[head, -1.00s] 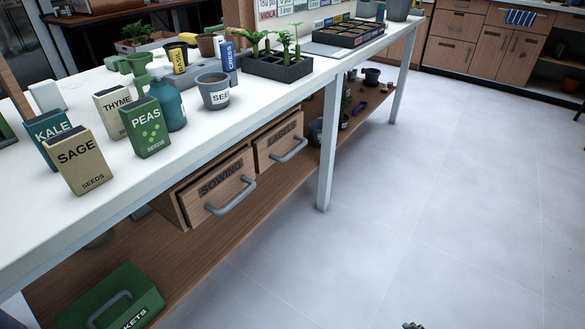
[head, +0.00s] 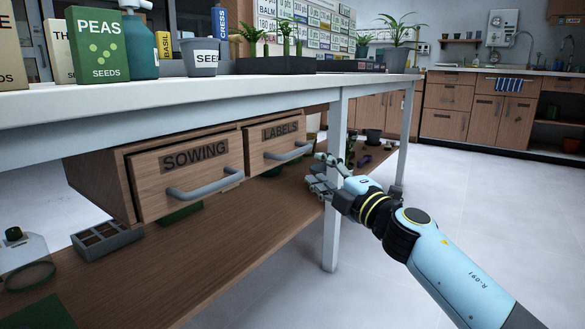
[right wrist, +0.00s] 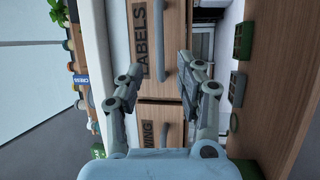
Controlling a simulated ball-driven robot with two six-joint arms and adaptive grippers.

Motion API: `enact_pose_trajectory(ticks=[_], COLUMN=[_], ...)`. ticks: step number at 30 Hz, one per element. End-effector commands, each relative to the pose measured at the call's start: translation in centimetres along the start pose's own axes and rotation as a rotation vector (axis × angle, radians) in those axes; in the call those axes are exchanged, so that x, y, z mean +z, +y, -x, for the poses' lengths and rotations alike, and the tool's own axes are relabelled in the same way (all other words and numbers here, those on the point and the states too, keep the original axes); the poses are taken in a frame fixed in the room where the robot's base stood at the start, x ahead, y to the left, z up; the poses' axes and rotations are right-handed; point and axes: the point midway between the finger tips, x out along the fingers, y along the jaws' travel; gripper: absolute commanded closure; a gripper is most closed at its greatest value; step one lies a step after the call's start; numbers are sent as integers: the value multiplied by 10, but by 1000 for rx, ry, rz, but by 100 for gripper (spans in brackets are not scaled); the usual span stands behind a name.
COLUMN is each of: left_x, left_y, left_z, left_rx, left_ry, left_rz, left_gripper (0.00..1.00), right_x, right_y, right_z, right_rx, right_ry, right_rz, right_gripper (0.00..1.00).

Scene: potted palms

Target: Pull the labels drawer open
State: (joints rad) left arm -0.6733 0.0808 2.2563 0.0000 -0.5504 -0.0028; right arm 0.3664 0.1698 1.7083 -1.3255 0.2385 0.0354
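The labels drawer (head: 258,158) is the right one of two wooden drawers under the white bench, with a dark LABELS plate and a grey bar handle (head: 285,153). Its front looks closed, in line with its neighbour. My right gripper (head: 318,172) is just right of the handle in the head view, open and empty. The right wrist view shows the two fingers (right wrist: 162,73) spread before the labels drawer front (right wrist: 160,88), turned sideways. My left gripper is out of view.
The sowing drawer (head: 155,190) with its own handle (head: 205,189) is directly left. A white bench leg (head: 331,240) stands beside my right gripper. The bench top (head: 180,92) overhangs the drawers, and a wooden shelf (head: 230,245) lies below. The floor at right is clear.

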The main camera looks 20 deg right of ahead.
Motion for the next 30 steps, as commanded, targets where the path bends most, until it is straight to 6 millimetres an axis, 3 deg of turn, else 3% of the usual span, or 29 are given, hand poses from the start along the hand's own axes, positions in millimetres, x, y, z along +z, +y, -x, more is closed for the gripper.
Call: enact_pose_trajectory(ticks=[9,15,26,30], left_x=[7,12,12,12], left_y=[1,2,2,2], left_z=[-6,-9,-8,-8], left_rx=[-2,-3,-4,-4], left_ry=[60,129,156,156], left_rz=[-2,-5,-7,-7], left_gripper=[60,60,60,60], right_x=[0,0,0,0], right_y=[-1,-2,0,0], right_z=[-62,-89,-97,-97], right_rx=[0,-2,-2,-2], right_ry=[-1,-1,-2,-2], right_rz=[-4,-6,-5,-5], right_gripper=[64,64,64,78])
